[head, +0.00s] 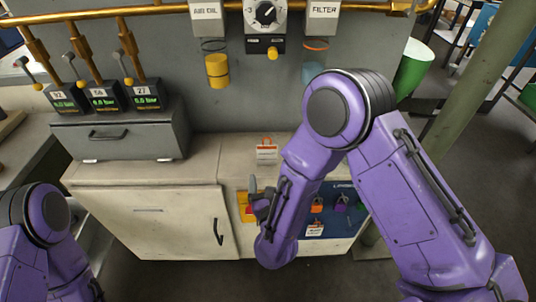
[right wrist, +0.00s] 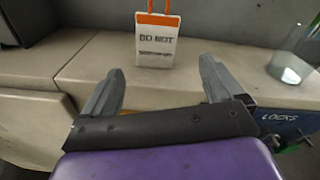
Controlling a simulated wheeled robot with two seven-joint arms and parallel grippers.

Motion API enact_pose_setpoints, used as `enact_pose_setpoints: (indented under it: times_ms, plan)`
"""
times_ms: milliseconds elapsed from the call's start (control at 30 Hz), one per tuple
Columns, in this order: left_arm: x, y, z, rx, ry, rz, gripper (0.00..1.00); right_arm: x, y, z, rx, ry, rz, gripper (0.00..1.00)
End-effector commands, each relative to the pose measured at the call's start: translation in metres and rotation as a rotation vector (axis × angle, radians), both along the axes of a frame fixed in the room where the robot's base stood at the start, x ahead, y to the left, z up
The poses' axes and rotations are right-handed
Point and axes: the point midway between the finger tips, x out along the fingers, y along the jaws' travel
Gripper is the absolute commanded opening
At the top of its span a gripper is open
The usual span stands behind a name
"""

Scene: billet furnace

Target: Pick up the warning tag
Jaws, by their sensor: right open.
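My right gripper (right wrist: 160,76) is open and empty, apart from the tag. In the head view the right gripper (head: 262,192) is in front of the counter's edge, below the tag, partly hidden by my forearm. Only my left arm shows at the lower left; its gripper is out of view.
A blue lock board (head: 341,187) with padlocks and a second white tag (head: 314,230) hangs on the counter front. A grey drawer box (head: 122,137) stands at left on the counter. A yellow cylinder (head: 217,70) hangs above. The counter around the tag is clear.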

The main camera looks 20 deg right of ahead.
Motion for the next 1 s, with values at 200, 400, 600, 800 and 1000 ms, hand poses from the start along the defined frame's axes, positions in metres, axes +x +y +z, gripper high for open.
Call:
enact_pose_setpoints:
  times_ms: [200, 400, 600, 800, 1000]
  plan:
    - [0.0, 0.0, 0.003, 0.0, 0.0, 0.0, 0.43, 0.02, 0.008, 0.029, 0.25, -0.16, -0.033, 0.94]
    - [0.0, 0.0, 0.008, 0.0, 0.0, 0.0, 0.43, 0.053, -0.002, 0.027, 0.247, -0.156, -0.033, 0.94]
    - [0.0, 0.0, 0.018, 0.0, 0.0, 0.0, 0.43, 0.079, -0.013, 0.024, 0.243, -0.154, -0.032, 0.94]
    - [0.0, 0.0, 0.021, 0.0, 0.0, 0.0, 0.43, 0.106, -0.022, 0.02, 0.243, -0.153, -0.031, 0.94]
    - [0.0, 0.0, 0.021, 0.0, 0.0, 0.0, 0.43, 0.107, -0.022, 0.02, 0.243, -0.152, -0.031, 0.94]
